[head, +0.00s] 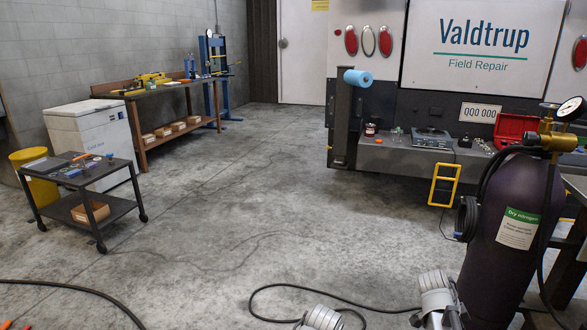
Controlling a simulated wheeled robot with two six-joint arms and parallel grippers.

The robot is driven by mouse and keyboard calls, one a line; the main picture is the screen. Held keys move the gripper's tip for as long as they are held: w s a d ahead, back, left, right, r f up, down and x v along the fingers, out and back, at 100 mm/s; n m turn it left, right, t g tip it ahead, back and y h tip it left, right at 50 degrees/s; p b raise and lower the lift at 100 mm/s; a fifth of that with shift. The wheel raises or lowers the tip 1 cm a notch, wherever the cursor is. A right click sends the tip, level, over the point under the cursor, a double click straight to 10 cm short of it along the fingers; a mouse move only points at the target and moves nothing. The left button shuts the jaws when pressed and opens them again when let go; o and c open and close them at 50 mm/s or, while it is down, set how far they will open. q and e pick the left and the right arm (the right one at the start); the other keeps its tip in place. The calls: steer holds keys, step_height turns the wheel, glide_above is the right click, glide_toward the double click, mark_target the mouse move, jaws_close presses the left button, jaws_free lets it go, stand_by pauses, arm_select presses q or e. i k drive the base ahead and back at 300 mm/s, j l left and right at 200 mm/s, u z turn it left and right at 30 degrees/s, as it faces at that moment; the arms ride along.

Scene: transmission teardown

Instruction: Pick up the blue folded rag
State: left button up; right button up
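I cannot make out a blue folded rag for certain. Small blue items (72,172) lie among other things on the top of the dark cart (100,178) at the left, too small to identify. A light blue roll (357,77) sits on a dark post at the truck's rear; it looks like a roll, not a folded rag. Grey and white parts of my arms show at the bottom edge, right of centre. No gripper fingers can be made out, and no held thing shows.
A gas cylinder (510,225) stands at the right. A black hose (80,288) and cables cross the floor. A workbench (170,90), a white chest (92,130) and a yellow bin (28,160) line the left wall. The middle floor is mostly clear.

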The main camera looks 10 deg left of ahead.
mark_target(75, 172)
steer(key=i+u, duration=0.25)
steer(key=i, duration=0.3)
steer(key=i+l+u, duration=0.2)
steer(key=i, duration=0.35)
steer(key=i+j+u, duration=0.2)
steer(key=i+u, duration=0.95)
steer(key=i, duration=0.2)
steer(key=i+l+u, duration=0.25)
steer(key=i+u, duration=0.15)
steer(key=i+j+u, duration=0.15)
steer(key=i+u, duration=0.25)
steer(key=i, duration=0.5)
steer(key=i+l+u, duration=0.1)
steer(key=i+u, duration=0.3)
steer(key=i, duration=0.45)
steer(key=i+j+z, duration=0.1)
steer(key=i, duration=0.7)
steer(key=i+j, duration=0.15)
steer(key=i, duration=0.6)
steer(key=l+z, duration=0.05)
